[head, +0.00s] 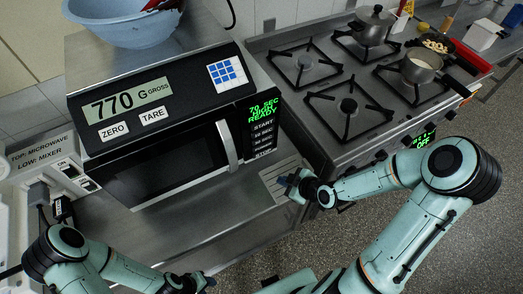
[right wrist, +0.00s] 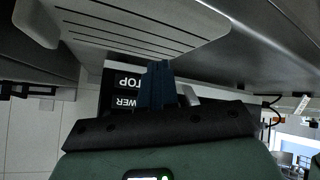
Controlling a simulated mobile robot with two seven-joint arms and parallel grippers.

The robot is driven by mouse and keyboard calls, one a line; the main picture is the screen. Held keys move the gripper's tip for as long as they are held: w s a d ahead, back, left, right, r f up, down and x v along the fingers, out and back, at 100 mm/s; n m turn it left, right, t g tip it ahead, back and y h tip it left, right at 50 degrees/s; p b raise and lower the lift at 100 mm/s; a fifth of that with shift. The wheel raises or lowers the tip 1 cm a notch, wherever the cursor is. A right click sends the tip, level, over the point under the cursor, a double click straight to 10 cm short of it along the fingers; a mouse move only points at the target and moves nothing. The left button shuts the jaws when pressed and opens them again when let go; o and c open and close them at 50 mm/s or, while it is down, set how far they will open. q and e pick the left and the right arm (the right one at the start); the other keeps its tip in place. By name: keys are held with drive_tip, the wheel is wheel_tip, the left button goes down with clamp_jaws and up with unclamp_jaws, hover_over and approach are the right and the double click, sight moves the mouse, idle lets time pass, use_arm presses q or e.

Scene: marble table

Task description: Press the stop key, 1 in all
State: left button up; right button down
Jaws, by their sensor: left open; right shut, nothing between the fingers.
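The microwave (head: 165,160) stands on the steel counter with its key column at its right front. The stop key (head: 264,153) is the lowest key, under the green display reading 70 SEC and READY. My right gripper (head: 286,184) is shut and empty, a little below and right of the stop key in the head view. In the right wrist view its shut fingers (right wrist: 159,85) overlap the dark key panel. The stop key label (right wrist: 130,82) shows there partly, with a power label beside it; contact cannot be told. My left gripper (head: 200,284) is open at the bottom edge, well away from the keys.
A scale (head: 150,105) reading 770 G with a blue bowl (head: 125,25) sits on the microwave. The gas stove (head: 350,85) with pots is at the right. A switch box (head: 60,170) is at the left. The microwave handle (head: 227,146) juts out left of the keys.

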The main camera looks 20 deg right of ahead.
sight(263, 152)
drive_tip(key=shift+w, duration=0.35)
drive_tip(key=w, duration=0.2)
drive_tip(key=w+b, duration=0.1)
drive_tip(key=w, duration=0.3)
drive_tip(key=shift+w+a+f, duration=0.15)
drive_tip(key=shift+a, duration=0.15)
use_arm(q)
drive_tip(key=shift+s+f+b, duration=0.4)
drive_tip(key=shift+s+f, duration=0.55)
drive_tip(key=shift+f, duration=0.25)
use_arm(e)
drive_tip(key=shift+w, duration=0.9)
drive_tip(key=shift+w, duration=0.1)
use_arm(q)
drive_tip(key=shift+s+f, duration=0.15)
drive_tip(key=shift+f, duration=0.05)
use_arm(e)
drive_tip(key=shift+w+a, duration=0.1)
drive_tip(key=shift+w, duration=0.2)
